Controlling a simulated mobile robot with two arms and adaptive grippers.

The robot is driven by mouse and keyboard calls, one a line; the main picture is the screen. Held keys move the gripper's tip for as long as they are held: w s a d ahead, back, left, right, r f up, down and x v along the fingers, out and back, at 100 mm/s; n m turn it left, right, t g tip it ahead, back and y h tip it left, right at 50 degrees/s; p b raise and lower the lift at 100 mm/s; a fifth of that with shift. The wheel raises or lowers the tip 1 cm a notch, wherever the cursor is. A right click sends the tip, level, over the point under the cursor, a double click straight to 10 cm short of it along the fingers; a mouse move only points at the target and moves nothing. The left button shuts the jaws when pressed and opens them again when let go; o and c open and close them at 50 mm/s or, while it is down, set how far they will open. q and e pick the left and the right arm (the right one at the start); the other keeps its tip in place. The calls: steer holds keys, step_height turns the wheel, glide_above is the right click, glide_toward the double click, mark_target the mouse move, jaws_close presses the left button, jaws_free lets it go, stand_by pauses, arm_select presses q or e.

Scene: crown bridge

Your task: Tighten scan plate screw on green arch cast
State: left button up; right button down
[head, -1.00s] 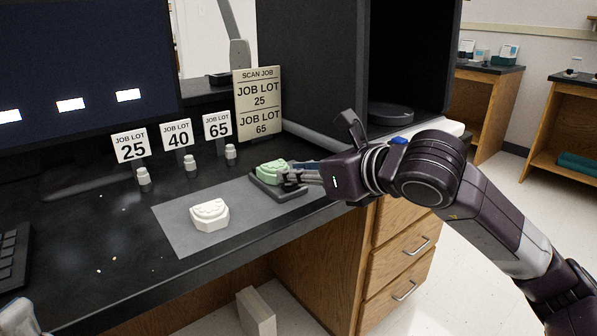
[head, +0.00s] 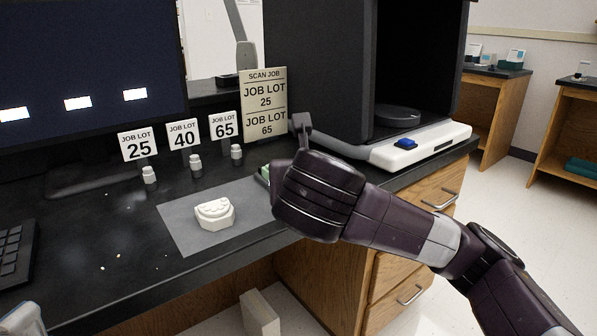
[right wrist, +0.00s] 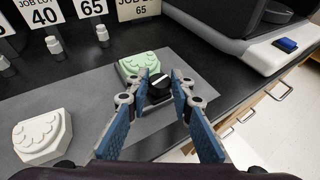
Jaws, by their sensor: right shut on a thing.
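The green arch cast (right wrist: 138,66) sits on a dark scan plate, which shows only in part in the right wrist view. In the head view only a sliver of the cast (head: 265,172) shows past my right arm. The screw has a black knob with a white line (right wrist: 158,88) and stands beside the cast. My right gripper (right wrist: 158,82) points down at the knob, with its blue-padded fingers closed on both sides of it. In the head view this gripper is hidden behind my right forearm.
A white arch cast (head: 214,213) lies on the grey mat (head: 180,225). Behind stand job lot signs, small capped jars (head: 196,165) and the scan job sign (head: 264,105). The black scanner (head: 320,75) with a blue button (head: 405,143) stands behind and right of my right arm.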

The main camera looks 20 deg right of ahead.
steer(key=shift+f, duration=0.1)
stand_by(0.3)
steer(key=c, duration=1.7)
jaws_free()
steer(key=shift+s+a+r, duration=0.45)
steer(key=shift+s+r, duration=0.15)
steer(key=shift+r, duration=0.05)
steer(key=shift+s+d+r, duration=0.1)
steer(key=shift+s+d, duration=0.05)
steer(key=shift+s, duration=0.55)
steer(key=shift+v, duration=4.5)
